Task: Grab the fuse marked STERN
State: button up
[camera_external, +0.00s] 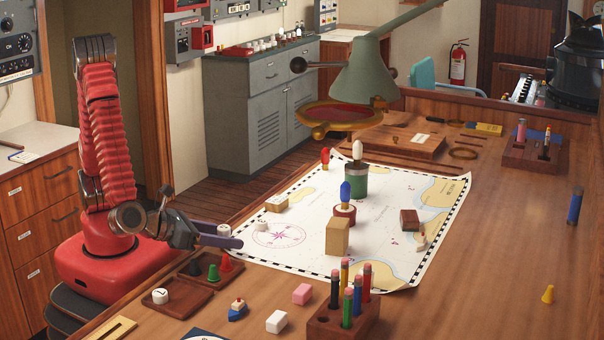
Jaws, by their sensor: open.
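I cannot read STERN on anything in view, so I cannot tell which thing is that fuse. Fuse-like coloured cylinders (347,309) with pinkish tops stand upright in a wooden block (323,330) at the front of the table. A pink cylinder (521,132) and a dark one (545,144) stand in a wooden block (514,160) at the back right. My gripper (236,236) is open, low over the left edge of the chart, beside a small white piece, well left of all these cylinders.
A chart (300,205) carries a tan block (337,236), a green cylinder (355,182) and small pieces. A green lamp (365,75) hangs over its far side. A tray with cones (196,268) lies near my base.

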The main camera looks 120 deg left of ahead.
aim_at(224, 227)
jog(key=shift+c, duration=0.4)
jog(key=c, duration=1)
jog(key=shift+r, duration=0.15)
jog(key=shift+r, duration=4.9)
